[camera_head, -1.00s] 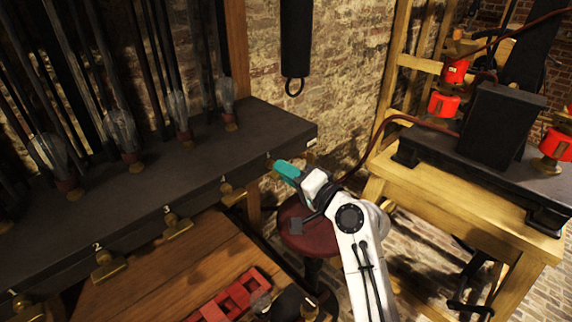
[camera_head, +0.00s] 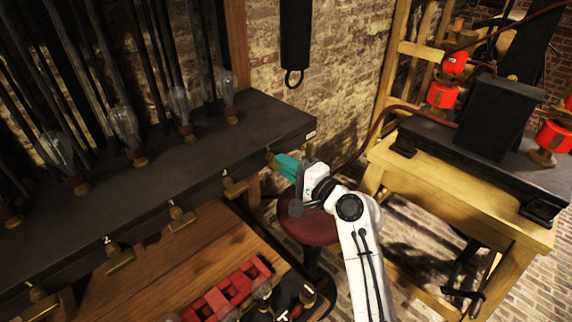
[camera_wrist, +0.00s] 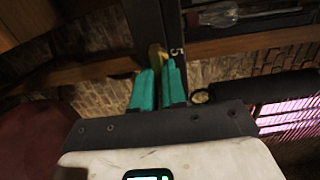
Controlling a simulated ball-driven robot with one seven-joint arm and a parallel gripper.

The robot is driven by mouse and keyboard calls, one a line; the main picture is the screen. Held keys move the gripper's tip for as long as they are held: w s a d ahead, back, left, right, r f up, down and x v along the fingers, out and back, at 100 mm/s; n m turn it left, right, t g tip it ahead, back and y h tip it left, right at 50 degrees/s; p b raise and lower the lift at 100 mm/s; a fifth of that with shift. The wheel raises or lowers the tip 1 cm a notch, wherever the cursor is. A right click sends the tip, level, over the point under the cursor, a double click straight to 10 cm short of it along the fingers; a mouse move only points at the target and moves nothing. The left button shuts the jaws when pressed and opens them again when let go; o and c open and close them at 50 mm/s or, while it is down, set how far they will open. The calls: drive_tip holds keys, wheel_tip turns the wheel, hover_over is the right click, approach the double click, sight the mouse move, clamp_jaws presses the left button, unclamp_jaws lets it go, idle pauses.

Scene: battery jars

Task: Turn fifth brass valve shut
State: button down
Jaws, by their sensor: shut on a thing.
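The fifth brass valve (camera_head: 270,157) sits on the front face of the dark bench, near its right end. It shows small between my fingers in the wrist view (camera_wrist: 156,54), beside a label reading 5. My gripper (camera_head: 279,161) has teal fingers shut on this valve's handle. The wrist view shows the finger pair (camera_wrist: 159,70) with the brass between the tips. The fingers hide much of the handle, so its exact angle is unclear. The fourth valve (camera_head: 235,187), third valve (camera_head: 181,217) and second valve (camera_head: 118,257) stand further left along the same face.
Glass jars (camera_head: 125,125) with dark rods stand on the dark bench (camera_head: 215,140). A round red stool (camera_head: 308,228) is below my gripper. A wooden stand (camera_head: 450,190) with black apparatus is at the right. Red blocks (camera_head: 230,290) lie on the lower wooden table.

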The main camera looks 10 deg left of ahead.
drive_tip(key=shift+d, duration=0.1)
drive_tip(key=c, duration=1.2)
unclamp_jaws()
drive_tip(key=b+v, duration=0.2)
drive_tip(key=v, duration=0.8)
drive_tip(key=shift+s+d, duration=0.25)
drive_tip(key=shift+f, duration=0.15)
